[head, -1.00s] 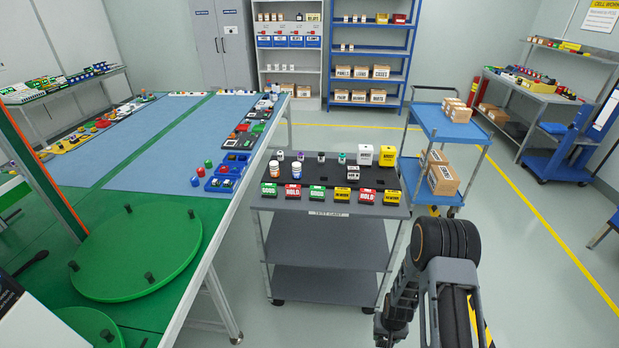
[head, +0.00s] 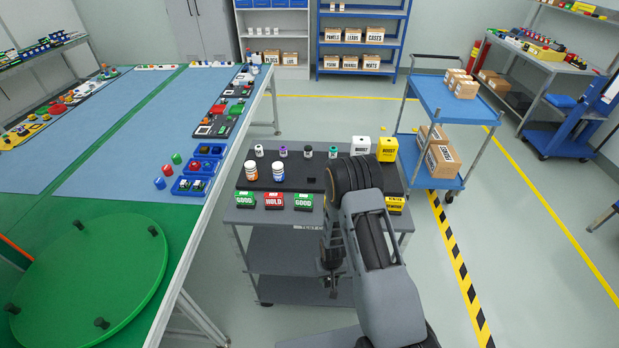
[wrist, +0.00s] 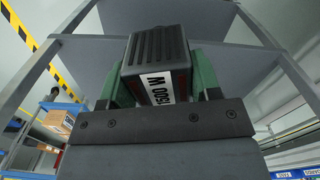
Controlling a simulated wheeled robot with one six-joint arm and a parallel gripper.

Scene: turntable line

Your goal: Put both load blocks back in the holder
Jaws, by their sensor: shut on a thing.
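A black ribbed load block (wrist: 157,50) with a white label, apparently reading 1500 W upside down, is between the two green fingers of my gripper (wrist: 158,80) in the wrist view. The gripper is shut on it, and the block is held clear of the cart behind it. In the head view my arm reaches in front of the grey cart and hides part of its top. I cannot make out the second load block. I cannot pick out the holder for certain; a black slotted board (head: 237,185) lies on the cart top, partly behind my arm.
Label stands such as HOLD (head: 273,201) line the front edge.

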